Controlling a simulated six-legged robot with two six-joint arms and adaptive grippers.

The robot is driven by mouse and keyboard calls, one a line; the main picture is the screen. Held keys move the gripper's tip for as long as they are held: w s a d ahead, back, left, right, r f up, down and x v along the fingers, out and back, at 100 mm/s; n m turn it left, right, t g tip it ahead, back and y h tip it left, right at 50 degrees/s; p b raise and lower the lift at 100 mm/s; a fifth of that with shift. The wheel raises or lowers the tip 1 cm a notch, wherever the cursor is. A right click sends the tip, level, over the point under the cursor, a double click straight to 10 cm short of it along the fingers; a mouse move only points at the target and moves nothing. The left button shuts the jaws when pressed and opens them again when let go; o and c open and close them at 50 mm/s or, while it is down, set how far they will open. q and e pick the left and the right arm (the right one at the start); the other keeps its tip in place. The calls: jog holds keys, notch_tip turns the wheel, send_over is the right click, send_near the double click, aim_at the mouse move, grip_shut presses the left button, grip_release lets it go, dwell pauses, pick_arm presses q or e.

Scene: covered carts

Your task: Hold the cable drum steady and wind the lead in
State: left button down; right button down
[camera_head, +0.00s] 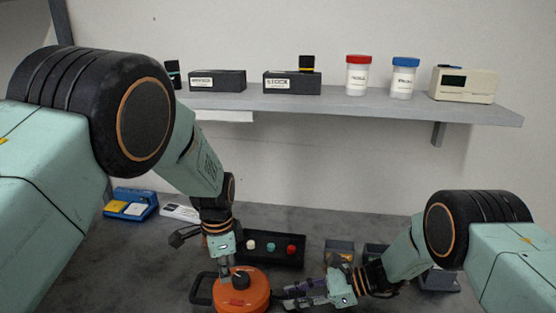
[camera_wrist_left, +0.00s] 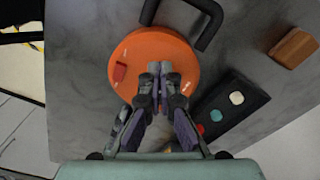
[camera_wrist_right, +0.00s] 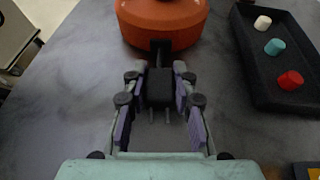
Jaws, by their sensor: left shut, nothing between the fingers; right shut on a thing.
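The orange cable drum (camera_head: 248,298) stands on the grey bench, with a black handle (camera_head: 201,289) at its left. It fills the upper middle of the left wrist view (camera_wrist_left: 140,55). My left gripper (camera_head: 226,278) points down at the drum's top, fingertips together with nothing between them, beside or at the dark knob (camera_head: 240,281); contact is unclear. A small red part (camera_wrist_left: 119,72) shows on the drum's top. My right gripper (camera_wrist_right: 160,92) is shut on a black plug (camera_wrist_right: 160,86) with two pins, close in front of the drum. A short length of lead (camera_wrist_right: 159,60) runs from the plug to the drum's opening.
A black tray (camera_head: 271,259) with white, teal and red caps lies behind the drum. Small boxes (camera_head: 340,248) stand right of it. A blue case (camera_head: 131,204) and a white strip (camera_head: 180,212) lie at the left. A wall shelf (camera_head: 350,105) holds boxes and jars.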

pick_arm(q)
jog(key=shift+w, duration=0.25)
dwell(0.4)
jog(key=shift+a, duration=0.4)
notch_tip(320, 180, up, 6)
dwell(0.4)
pick_arm(e)
jog(key=c, duration=1)
grip_release()
jog(key=shift+d, duration=0.1)
